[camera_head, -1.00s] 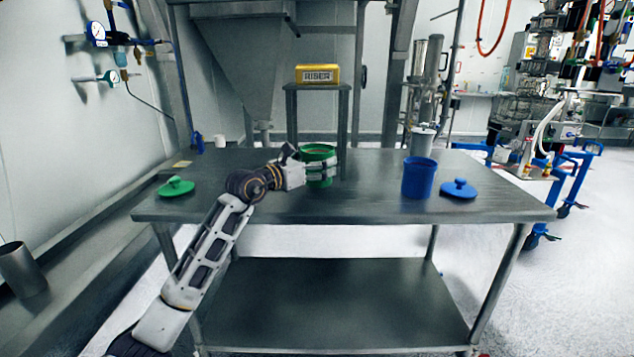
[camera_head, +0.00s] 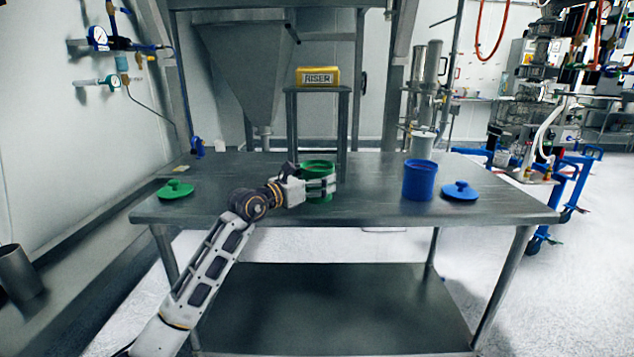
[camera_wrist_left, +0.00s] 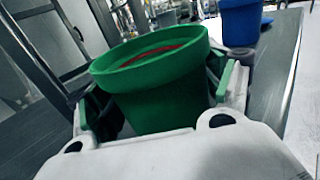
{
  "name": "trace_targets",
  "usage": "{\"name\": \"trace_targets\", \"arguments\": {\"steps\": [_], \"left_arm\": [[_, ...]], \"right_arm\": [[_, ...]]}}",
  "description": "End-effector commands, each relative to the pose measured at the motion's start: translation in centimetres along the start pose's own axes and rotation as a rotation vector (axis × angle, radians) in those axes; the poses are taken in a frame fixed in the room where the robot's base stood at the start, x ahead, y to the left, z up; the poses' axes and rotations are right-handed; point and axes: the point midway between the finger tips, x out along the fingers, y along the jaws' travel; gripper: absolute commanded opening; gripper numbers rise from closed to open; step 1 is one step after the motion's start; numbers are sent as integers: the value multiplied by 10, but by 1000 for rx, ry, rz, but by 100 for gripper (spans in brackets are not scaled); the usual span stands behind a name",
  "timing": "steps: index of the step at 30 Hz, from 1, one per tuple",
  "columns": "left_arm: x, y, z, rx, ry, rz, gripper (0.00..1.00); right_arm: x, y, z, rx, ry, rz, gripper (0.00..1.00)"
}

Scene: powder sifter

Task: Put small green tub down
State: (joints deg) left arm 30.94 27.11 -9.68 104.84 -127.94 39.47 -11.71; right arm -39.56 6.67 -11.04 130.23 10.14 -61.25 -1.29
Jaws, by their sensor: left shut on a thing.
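The small green tub (camera_head: 318,168) is at the middle of the steel table (camera_head: 240,172) in the head view. It is open at the top and upright. My left gripper (camera_head: 320,187) is shut around its body from the left and front. In the left wrist view the tub (camera_wrist_left: 160,85) fills the middle, between the fingers, with something reddish inside its rim. I cannot tell whether its base touches the table. The green lid (camera_head: 175,189) lies apart at the table's left. My right gripper is not in view.
A blue tub (camera_head: 419,180) and its blue lid (camera_head: 460,190) stand on the table's right. A yellow box marked RISER (camera_head: 318,76) sits on a small stand behind the green tub. The tabletop between the green lid and my gripper is clear.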

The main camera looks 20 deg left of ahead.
Motion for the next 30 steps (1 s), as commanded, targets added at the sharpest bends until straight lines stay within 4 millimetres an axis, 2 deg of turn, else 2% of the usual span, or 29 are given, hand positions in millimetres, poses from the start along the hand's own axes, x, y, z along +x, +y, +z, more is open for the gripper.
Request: {"name": "trace_targets", "arguments": {"steps": [11, 12, 16, 30], "left_arm": [[0, 0, -2, 0, -1, 0, 45], [0, 0, -2, 0, 0, 0, 84], [0, 0, -2, 0, 0, 0, 100], [0, 0, 1, 0, -1, 0, 100]], "right_arm": [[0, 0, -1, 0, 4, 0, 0], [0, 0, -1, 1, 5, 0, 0], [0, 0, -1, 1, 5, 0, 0], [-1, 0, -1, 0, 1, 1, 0]]}}
